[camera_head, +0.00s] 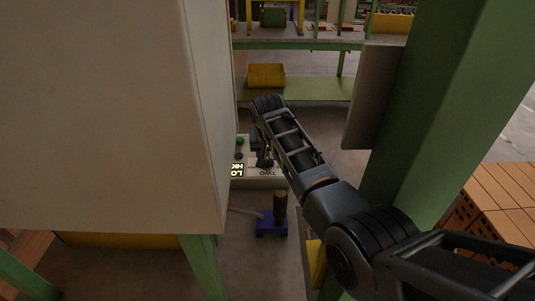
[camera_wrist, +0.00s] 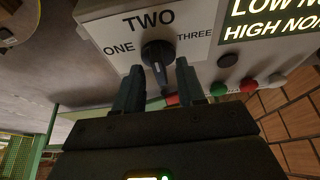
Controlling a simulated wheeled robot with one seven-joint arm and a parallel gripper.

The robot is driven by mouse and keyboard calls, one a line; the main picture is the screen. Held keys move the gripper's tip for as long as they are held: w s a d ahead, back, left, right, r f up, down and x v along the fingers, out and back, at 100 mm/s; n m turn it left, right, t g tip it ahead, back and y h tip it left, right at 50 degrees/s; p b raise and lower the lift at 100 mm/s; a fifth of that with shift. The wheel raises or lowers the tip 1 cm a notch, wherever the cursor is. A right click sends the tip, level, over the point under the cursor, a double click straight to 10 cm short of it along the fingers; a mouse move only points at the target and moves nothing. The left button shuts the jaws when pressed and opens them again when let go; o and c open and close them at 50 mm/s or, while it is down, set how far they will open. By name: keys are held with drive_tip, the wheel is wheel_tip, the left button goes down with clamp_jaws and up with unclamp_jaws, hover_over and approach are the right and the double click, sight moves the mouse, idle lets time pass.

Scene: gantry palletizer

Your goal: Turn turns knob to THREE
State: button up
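The turns knob (camera_wrist: 158,54) is a black rotary knob on a pale control panel (camera_wrist: 92,22). The wrist view shows ONE to its left, TWO above it and THREE to its right. A light line runs along its grip, toward the lower part of the picture; I cannot tell surely which label it marks. My gripper (camera_wrist: 160,68) is open, with one dark finger on each side of the knob and gaps visible. In the head view my gripper (camera_head: 262,150) is at the panel (camera_head: 262,183) and hides the knob.
A lit sign (camera_wrist: 272,22) and several buttons, including a red one (camera_wrist: 248,86), sit right of the knob. In the head view, a large pale cabinet (camera_head: 110,110) stands left and a green post (camera_head: 425,110) right. A blue stand (camera_head: 271,224) is below.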

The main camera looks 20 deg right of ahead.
drive_tip(key=shift+f, duration=0.15)
drive_tip(key=shift+c, duration=0.2)
clamp_jaws()
drive_tip(key=shift+m, duration=0.3)
drive_tip(key=m+h+b, duration=0.1)
drive_tip(key=m, duration=0.1)
drive_tip(key=m+b, duration=0.2)
drive_tip(key=shift+w+a+f+m+g+h+b, duration=0.15)
drive_tip(key=shift+m+g+h+b, duration=0.15)
drive_tip(key=shift+g+h, duration=0.1)
drive_tip(key=shift+m+g+h+b, duration=0.3)
drive_tip(key=shift+m+b, duration=0.7)
drive_tip(key=shift+m+g+b, duration=0.4)
drive_tip(key=shift+m+b, duration=0.45)
drive_tip(key=shift+m, duration=0.05)
